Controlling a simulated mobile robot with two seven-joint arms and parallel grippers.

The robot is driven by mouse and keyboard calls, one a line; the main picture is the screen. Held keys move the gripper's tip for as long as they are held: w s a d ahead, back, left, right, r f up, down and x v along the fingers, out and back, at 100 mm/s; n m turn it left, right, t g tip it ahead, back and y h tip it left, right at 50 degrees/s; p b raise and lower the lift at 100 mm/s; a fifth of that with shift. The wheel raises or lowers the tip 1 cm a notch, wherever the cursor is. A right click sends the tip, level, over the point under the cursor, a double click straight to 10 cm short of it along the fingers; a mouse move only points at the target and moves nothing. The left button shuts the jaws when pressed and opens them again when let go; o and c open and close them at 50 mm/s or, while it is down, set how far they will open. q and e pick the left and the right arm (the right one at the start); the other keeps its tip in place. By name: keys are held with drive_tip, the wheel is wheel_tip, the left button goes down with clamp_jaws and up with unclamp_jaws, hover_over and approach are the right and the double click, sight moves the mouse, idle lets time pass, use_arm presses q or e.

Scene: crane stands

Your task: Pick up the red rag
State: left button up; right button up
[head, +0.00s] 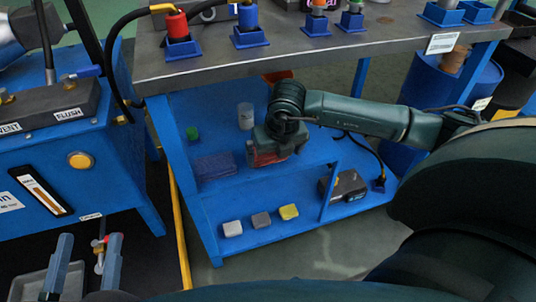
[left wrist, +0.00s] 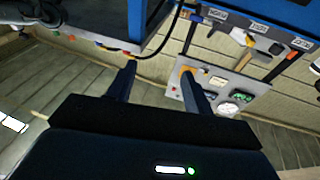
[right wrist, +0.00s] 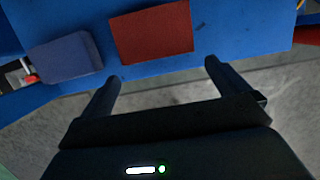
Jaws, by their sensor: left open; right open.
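The red rag (right wrist: 152,32) is a flat, folded rectangle lying on a blue shelf. In the head view the red rag (head: 266,159) is partly hidden by my right gripper (head: 282,143), which reaches in under the bench top. In the right wrist view my right gripper (right wrist: 160,72) is open and empty. The rag lies beyond its fingertips, not between them.
A folded blue rag (head: 215,166) lies left of the red rag. A clear cup (head: 245,116) and a green item (head: 192,133) stand behind. The grey bench top (head: 300,55) overhangs the shelf. Three small blocks (head: 260,220) lie on the lower shelf. A tool board (left wrist: 225,85) hangs before my left gripper.

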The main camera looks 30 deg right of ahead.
drive_tip(key=shift+w, duration=0.45)
drive_tip(key=w, duration=0.1)
drive_tip(key=w+b, duration=0.1)
drive_tip(key=w, duration=0.1)
drive_tip(key=shift+d+f, duration=0.1)
drive_tip(key=shift+d, duration=0.3)
drive_tip(key=shift+b+x, duration=0.55)
drive_tip(key=shift+x, duration=0.9)
use_arm(q)
drive_tip(key=shift+w+a+r+m+t+h, duration=0.1)
drive_tip(key=shift+w+r+m+t+h, duration=0.2)
drive_tip(key=shift+r, duration=0.3)
drive_tip(key=shift+w+r+m+t+h, duration=0.2)
drive_tip(key=shift+r+m+h, duration=0.2)
drive_tip(key=shift+r, duration=0.2)
use_arm(e)
drive_tip(key=shift+s, duration=0.1)
drive_tip(key=c, duration=0.7)
